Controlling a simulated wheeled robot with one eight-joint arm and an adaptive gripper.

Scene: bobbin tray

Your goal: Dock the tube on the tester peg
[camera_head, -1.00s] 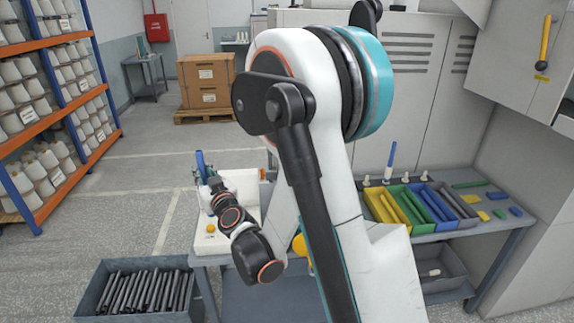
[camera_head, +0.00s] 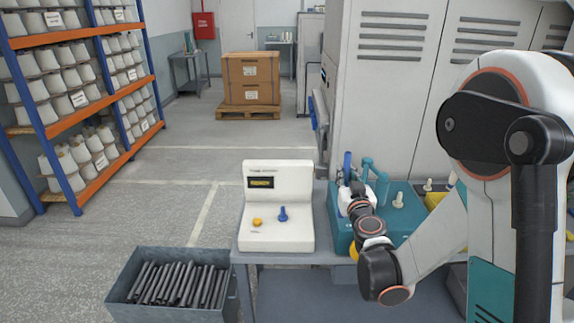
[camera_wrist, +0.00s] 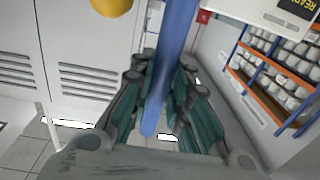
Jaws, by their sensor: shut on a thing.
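The blue tube (camera_head: 347,164) stands roughly upright in my gripper (camera_head: 346,190), to the right of the tester. In the wrist view the tube (camera_wrist: 173,50) runs between the dark, teal-padded fingers of my gripper (camera_wrist: 160,98), which are shut on it. The white tester (camera_head: 303,180) stands on the left end of the bench. A short blue peg (camera_head: 283,214) stands up from its base, clear of the tube. Part of the tester also shows in the wrist view (camera_wrist: 245,10). The exact finger contact is small in the head view.
A teal unit (camera_head: 400,232) with a bent teal post (camera_head: 377,170) stands on the bench right behind my gripper. A yellow button (camera_head: 257,222) is left of the peg. A grey bin of dark tubes (camera_head: 130,290) sits on the floor.

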